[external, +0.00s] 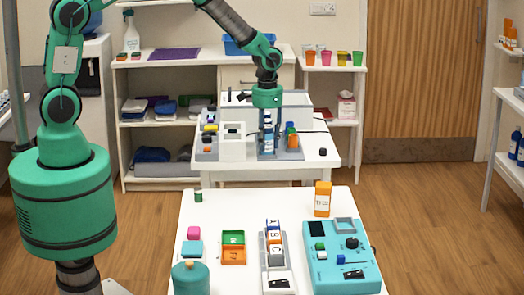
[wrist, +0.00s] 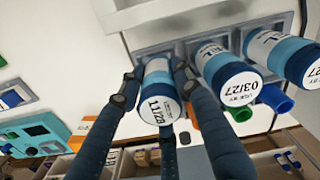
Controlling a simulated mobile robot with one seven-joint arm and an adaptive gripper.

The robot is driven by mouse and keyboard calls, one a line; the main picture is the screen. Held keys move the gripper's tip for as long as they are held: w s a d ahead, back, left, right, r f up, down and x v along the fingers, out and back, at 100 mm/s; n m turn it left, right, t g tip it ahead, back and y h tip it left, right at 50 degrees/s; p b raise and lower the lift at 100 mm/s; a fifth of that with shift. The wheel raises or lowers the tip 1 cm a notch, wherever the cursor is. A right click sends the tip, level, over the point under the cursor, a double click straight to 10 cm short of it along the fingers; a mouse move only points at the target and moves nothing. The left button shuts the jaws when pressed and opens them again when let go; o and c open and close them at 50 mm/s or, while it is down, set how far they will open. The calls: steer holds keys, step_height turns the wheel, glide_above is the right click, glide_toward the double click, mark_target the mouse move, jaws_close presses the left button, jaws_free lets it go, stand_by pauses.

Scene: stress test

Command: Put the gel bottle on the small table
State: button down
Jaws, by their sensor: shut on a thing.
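My gripper (wrist: 156,88) is shut on a white and blue gel bottle (wrist: 157,100) whose end reads 11/28. The bottle is at or just above the grey rack (wrist: 180,45); I cannot tell whether it has left its slot. Two similar bottles, one with an end reading 03/27 (wrist: 238,88) and another (wrist: 300,62), stand in the rack to the right. In the external view my gripper (external: 267,122) points down over the far white table (external: 315,170). A nearer white table (external: 205,215) stands in front; I cannot tell which is the small table.
A shelf with colored cups (external: 342,58) stands behind the far table.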

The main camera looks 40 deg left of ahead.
steer(key=shift+f, duration=0.3)
steer(key=c, duration=1.2)
jaws_free()
steer(key=shift+o, duration=0.2)
steer(key=shift+r, duration=6)
steer(key=shift+r, duration=0.1)
